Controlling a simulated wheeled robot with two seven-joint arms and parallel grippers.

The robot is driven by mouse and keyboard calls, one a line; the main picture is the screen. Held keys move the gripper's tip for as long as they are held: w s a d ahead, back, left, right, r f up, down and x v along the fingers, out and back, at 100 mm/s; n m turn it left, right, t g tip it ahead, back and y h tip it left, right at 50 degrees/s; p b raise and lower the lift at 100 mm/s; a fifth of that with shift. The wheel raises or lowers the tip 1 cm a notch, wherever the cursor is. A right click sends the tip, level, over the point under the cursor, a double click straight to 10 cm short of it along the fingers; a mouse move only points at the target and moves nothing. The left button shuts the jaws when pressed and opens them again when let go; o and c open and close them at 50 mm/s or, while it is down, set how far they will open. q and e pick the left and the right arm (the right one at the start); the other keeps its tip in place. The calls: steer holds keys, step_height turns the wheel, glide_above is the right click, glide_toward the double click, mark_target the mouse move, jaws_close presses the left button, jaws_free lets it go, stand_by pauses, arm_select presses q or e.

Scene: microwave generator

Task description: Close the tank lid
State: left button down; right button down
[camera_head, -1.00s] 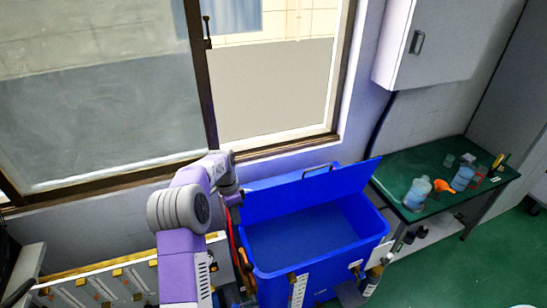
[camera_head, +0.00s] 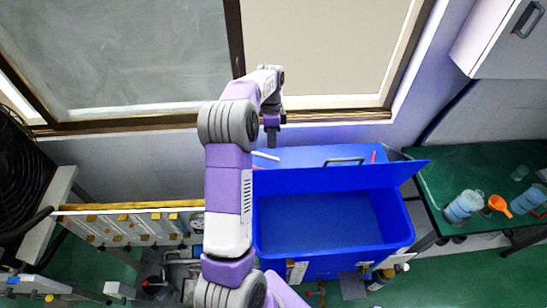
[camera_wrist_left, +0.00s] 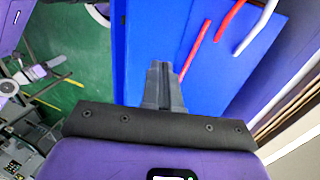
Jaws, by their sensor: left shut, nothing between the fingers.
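The blue tank (camera_head: 330,262) stands open below the window, and its inside shows in the head view. Its blue lid (camera_head: 340,174) is raised along the back edge and tilted up. A grey handle (camera_head: 344,161) sits near the lid's upper edge. My left gripper (camera_head: 272,138) is behind and above the lid's left part, pointing down. In the left wrist view my left gripper (camera_wrist_left: 164,85) is shut and empty, over a blue surface (camera_wrist_left: 190,50). I cannot tell whether it touches that surface. My right gripper is not in view.
A green table (camera_head: 460,160) with bottles (camera_head: 465,205) and an orange funnel (camera_head: 499,205) stands right of the tank. The window sill (camera_head: 330,117) is close behind my left gripper. Red and white tubes (camera_wrist_left: 228,20) lie near it. A panel bench (camera_head: 130,225) stands left of the tank.

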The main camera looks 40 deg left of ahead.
arm_select(q)
steer(key=s+d+f, duration=0.3)
steer(key=shift+d+f+p, duration=0.25)
steer(key=shift+d+p, duration=0.05)
steer(key=shift+p, duration=0.05)
steer(key=shift+d, duration=0.1)
stand_by(0.3)
